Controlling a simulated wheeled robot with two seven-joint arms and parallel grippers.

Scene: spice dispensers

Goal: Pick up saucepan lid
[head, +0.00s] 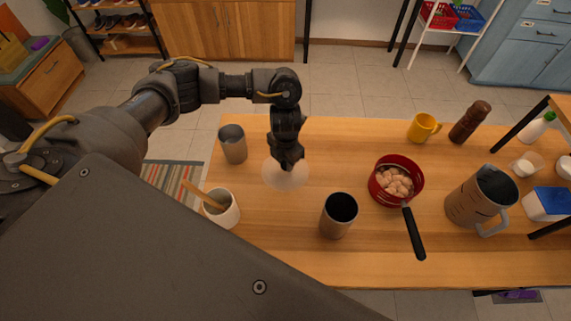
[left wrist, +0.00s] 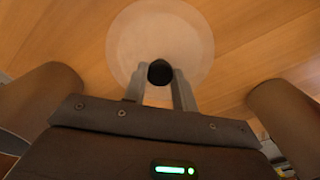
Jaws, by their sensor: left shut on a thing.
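The saucepan lid (head: 287,177) is a pale, see-through disc in the middle of the wooden table, between two metal canisters. It also shows in the left wrist view (left wrist: 185,35), with a round black knob (left wrist: 160,72). My left gripper (head: 290,163) is above the lid and shut on its knob, with a finger on each side of it in the left wrist view. I cannot tell whether the lid touches the table. The red saucepan (head: 379,198), with a black handle, stands uncovered to the right and holds pale round pieces. My right gripper is not in view.
One canister (head: 233,146) stands left of the lid and another (head: 338,217) to its lower right. A white crock (head: 229,214) with a wooden utensil is near the left edge. A yellow mug (head: 421,128), a pepper mill (head: 470,122) and a large pitcher (head: 465,207) stand to the right.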

